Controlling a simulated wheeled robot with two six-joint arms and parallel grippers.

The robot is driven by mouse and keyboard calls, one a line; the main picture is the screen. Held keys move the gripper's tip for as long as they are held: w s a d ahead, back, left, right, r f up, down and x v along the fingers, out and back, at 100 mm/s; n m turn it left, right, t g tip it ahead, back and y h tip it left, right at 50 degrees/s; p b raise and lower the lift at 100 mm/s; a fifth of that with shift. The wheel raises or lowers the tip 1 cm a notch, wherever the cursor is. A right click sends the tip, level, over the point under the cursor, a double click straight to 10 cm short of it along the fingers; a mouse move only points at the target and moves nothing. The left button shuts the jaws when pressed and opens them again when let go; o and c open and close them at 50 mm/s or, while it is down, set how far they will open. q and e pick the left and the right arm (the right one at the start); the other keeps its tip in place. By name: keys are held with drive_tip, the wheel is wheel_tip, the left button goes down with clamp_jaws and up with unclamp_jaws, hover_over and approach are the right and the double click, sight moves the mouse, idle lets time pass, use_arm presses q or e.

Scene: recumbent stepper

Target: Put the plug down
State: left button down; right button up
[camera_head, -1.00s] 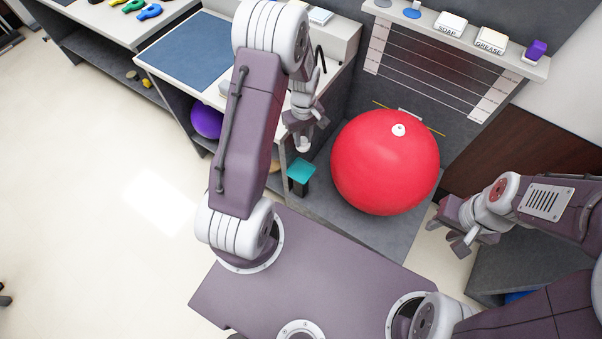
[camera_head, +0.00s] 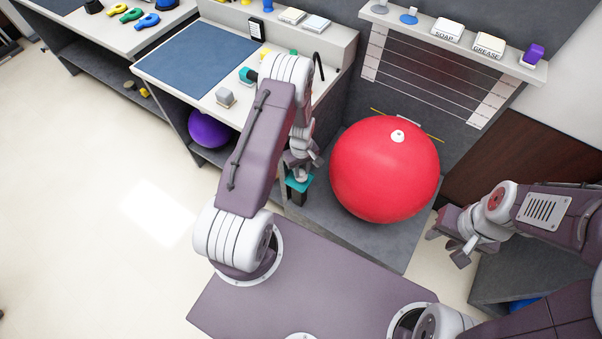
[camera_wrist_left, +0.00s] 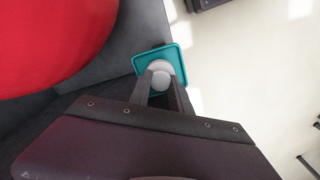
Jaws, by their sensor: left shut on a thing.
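My left gripper (camera_head: 302,176) is shut on a small white rounded plug (camera_head: 302,174), low over the teal-topped stand (camera_head: 292,185). In the left wrist view the white plug (camera_wrist_left: 160,72) sits between the two fingertips (camera_wrist_left: 160,86), with the stand's square teal top (camera_wrist_left: 178,54) directly behind it. I cannot tell whether the plug touches the teal top. My right gripper (camera_head: 452,248) is at the right, apart from the ball, with its fingers spread and nothing between them.
A big red ball (camera_head: 385,180) with a white spot on top stands close to the right of the stand. A counter (camera_head: 222,105) with a blue mat is behind my left arm. A purple ball (camera_head: 208,130) lies on its lower shelf. A wall shelf (camera_head: 425,35) is behind the red ball.

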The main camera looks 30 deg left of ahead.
sight(301, 171)
use_arm(q)
wheel_tip(301, 171, down, 2)
drive_tip(key=shift+f, duration=0.15)
drive_tip(key=shift+f+b, duration=0.45)
drive_tip(key=c, duration=1.2)
unclamp_jaws()
drive_tip(key=shift+r, duration=0.1)
wheel_tip(301, 171, up, 13)
drive_tip(key=shift+r+p, duration=0.1)
drive_tip(key=shift+p, duration=1.05)
